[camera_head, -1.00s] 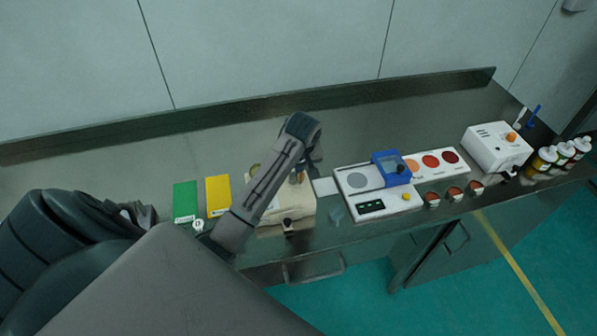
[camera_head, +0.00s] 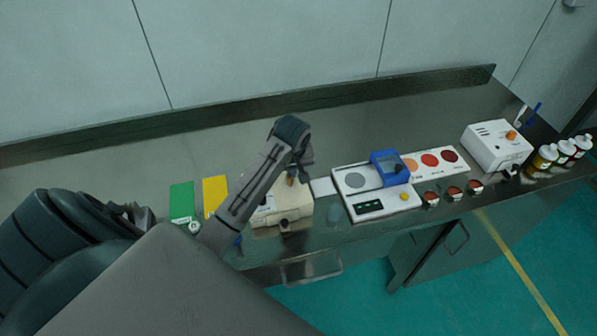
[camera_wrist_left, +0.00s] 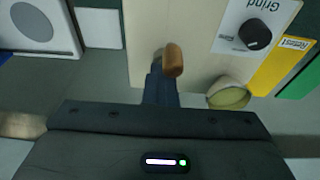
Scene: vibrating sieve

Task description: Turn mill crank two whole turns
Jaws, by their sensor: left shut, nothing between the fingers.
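The mill is a cream box (camera_head: 268,217) on the bench, partly hidden by my left arm in the head view. Its pale top and a "Grind" label with a black knob show in the left wrist view (camera_wrist_left: 200,30). The crank's brown, rounded handle (camera_head: 291,180) stands near the mill's far side; it also shows in the left wrist view (camera_wrist_left: 173,60). My left gripper (camera_head: 303,172) is shut and empty, right beside the handle. In the wrist view its dark fingers (camera_wrist_left: 158,80) lie against or just behind the handle; contact is unclear.
Green (camera_head: 182,202) and yellow (camera_head: 215,193) cards lie left of the mill. A white scale panel (camera_head: 355,205) with a blue frame (camera_head: 376,162) stands to the right. A white machine (camera_head: 497,147) and bottles (camera_head: 543,160) stand farther right. The rear bench is clear.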

